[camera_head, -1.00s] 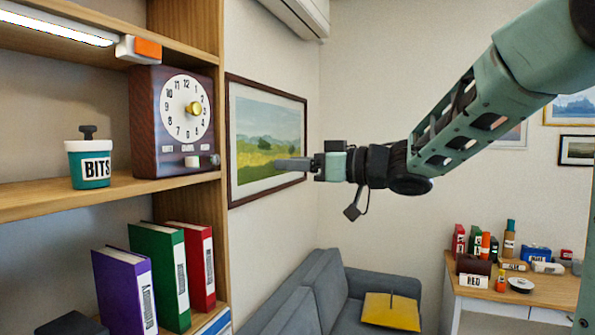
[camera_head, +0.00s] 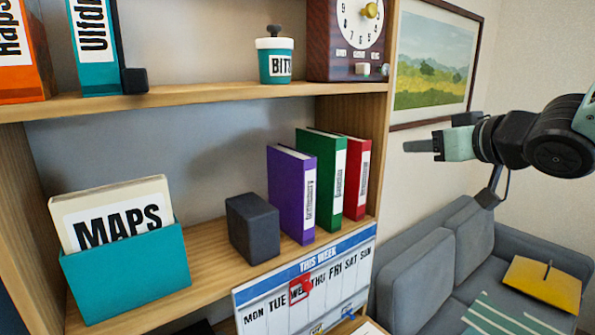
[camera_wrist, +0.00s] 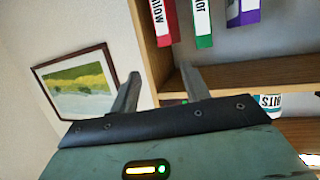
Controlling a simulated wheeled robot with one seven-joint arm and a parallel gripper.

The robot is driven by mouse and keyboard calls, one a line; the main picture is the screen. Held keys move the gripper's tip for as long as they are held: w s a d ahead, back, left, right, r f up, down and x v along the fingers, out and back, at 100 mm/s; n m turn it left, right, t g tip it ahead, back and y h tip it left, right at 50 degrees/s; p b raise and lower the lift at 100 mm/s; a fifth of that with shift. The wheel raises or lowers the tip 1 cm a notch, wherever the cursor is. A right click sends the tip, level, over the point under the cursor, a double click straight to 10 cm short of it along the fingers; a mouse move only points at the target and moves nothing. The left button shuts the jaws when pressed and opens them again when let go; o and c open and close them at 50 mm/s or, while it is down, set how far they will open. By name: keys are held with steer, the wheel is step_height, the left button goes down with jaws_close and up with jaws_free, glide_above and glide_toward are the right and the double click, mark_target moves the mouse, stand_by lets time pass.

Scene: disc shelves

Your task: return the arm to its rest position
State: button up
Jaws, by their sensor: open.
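My gripper (camera_head: 420,146) is at the right of the head view, held level in the air with its fingers pointing left toward the shelf unit. It is to the right of the shelf's side panel, above the grey sofa, and touches nothing that I can see. In the wrist view my gripper (camera_wrist: 160,92) shows two fingers spread apart with nothing between them. My arm leaves the head view at the right edge, so most of it is hidden.
The shelf unit (camera_head: 380,150) holds purple (camera_head: 292,195), green (camera_head: 322,185) and red (camera_head: 355,178) binders, a dark block (camera_head: 252,228) and a teal MAPS holder (camera_head: 125,272). A framed picture (camera_head: 432,60) hangs behind my gripper. The sofa (camera_head: 425,275) stands below.

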steer(key=s+a+f+g+h+b, duration=0.1)
steer(key=s+a+f+g, duration=0.15)
steer(key=f, duration=0.35)
steer(key=s+a+f+g+h+b, duration=0.1)
steer(key=s+a+f, duration=0.2)
steer(key=f, duration=0.3)
steer(key=s+a+f+n+g+h+b, duration=0.1)
steer(key=s+f+g, duration=0.4)
steer(key=s, duration=0.7)
steer(key=s+a+f+n+g+h+b, duration=0.1)
steer(key=s+a+f+n+g+b, duration=0.1)
steer(key=s+f+g, duration=0.3)
steer(key=s+a+f, duration=0.1)
steer(key=s+f, duration=0.3)
steer(key=s, duration=0.3)
steer(key=shift+s+a+h, duration=0.15)
steer(key=shift+a+h, duration=0.1)
steer(key=shift+h, duration=0.05)
steer(key=shift+f, duration=0.1)
